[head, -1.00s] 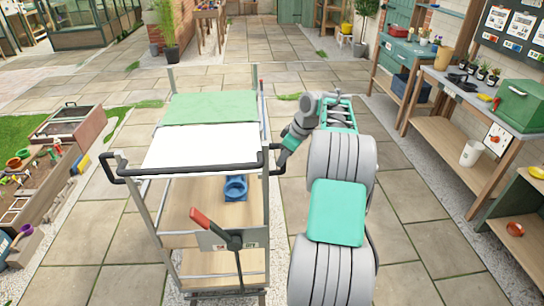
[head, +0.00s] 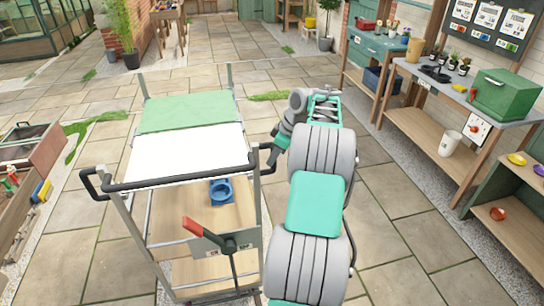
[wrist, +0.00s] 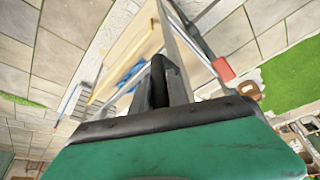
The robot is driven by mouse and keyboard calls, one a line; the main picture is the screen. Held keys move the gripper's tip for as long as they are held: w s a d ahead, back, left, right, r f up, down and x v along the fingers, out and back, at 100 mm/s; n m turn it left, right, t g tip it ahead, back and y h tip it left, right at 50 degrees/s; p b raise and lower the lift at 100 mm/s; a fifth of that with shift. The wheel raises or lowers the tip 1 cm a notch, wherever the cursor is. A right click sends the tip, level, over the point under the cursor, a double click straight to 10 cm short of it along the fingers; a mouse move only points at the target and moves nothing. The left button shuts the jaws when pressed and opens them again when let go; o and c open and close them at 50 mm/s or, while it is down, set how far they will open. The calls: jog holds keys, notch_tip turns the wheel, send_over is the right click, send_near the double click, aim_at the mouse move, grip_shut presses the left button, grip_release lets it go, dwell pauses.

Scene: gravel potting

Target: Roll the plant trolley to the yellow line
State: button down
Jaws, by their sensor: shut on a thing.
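The plant trolley (head: 203,245) stands upright in front of me, with a metal frame, wooden shelves and a top bearing a white panel and a green panel. Its black push handle (head: 180,176) runs across the near side. My gripper (head: 268,160) is shut on the right end of this handle. The wrist view shows the dark fingers (wrist: 160,85) closed around the handle bar, close to a metal post. A red-tipped lever (head: 195,229) sits on the trolley's near end. No yellow line shows in any view.
Wooden planter boxes (head: 40,150) stand at the left. A workbench (head: 450,105) and a green cabinet (head: 515,190) line the right. A potted plant (head: 125,35) stands far left. Paving ahead is clear.

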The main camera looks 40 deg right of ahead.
jog(key=shift+w, duration=0.1)
jog(key=c, duration=1.3)
grip_release()
jog(key=p+v, duration=0.1)
jog(key=v, duration=0.7)
jog(key=shift+f, duration=0.1)
